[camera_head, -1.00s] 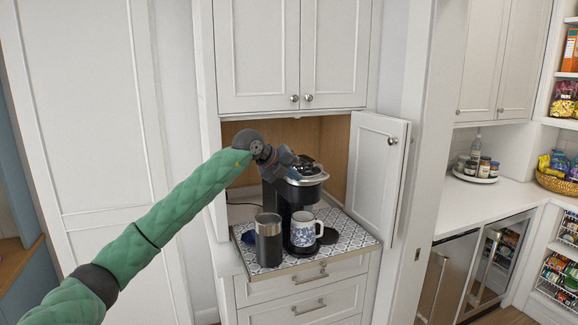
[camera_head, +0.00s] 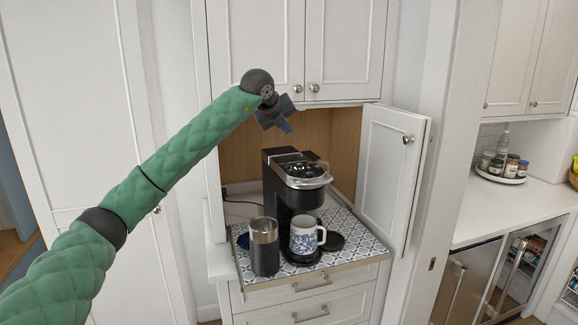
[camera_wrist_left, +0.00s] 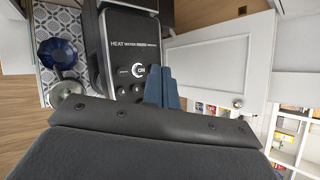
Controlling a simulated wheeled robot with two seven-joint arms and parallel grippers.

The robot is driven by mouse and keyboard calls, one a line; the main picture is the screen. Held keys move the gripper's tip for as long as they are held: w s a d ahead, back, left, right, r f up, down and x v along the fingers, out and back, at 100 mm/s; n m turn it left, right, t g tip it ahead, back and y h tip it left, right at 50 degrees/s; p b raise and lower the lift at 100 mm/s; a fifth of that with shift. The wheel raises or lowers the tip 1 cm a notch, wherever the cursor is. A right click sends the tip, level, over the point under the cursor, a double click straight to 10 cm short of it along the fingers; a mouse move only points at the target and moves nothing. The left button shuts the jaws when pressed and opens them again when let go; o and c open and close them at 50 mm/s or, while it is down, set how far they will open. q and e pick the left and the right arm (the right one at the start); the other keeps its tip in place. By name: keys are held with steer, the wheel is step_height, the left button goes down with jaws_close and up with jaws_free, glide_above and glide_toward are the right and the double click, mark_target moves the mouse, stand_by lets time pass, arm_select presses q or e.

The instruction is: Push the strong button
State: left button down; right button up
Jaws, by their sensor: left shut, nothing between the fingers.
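The black coffee maker (camera_head: 285,195) stands upright on a patterned pull-out tray (camera_head: 350,243), with a blue-and-white mug (camera_head: 304,236) under its spout. In the left wrist view, its control panel (camera_wrist_left: 130,72) shows a lit ring marked "ON" and several small round buttons; their labels are too small to tell which is strong. My left gripper (camera_head: 286,128) is in the air above the coffee maker, apart from it. In the left wrist view its blue fingers (camera_wrist_left: 162,75) are together and empty, overlapping the panel's right edge. My right gripper is not in view.
A dark grey canister (camera_head: 265,250) stands left of the mug. The upper cabinet (camera_head: 310,50) hangs above the niche. An open cabinet door (camera_head: 390,180) stands to the right. A white counter (camera_head: 490,207) lies farther right.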

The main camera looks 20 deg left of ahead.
arm_select(q)
glide_above(286, 167)
step_height(286, 167, down, 7)
steer(key=shift+r, duration=0.15)
steer(key=shift+f+b, duration=0.7)
steer(key=shift+b, duration=0.2)
steer(key=shift+f+b, duration=0.3)
steer(key=shift+f, duration=0.15)
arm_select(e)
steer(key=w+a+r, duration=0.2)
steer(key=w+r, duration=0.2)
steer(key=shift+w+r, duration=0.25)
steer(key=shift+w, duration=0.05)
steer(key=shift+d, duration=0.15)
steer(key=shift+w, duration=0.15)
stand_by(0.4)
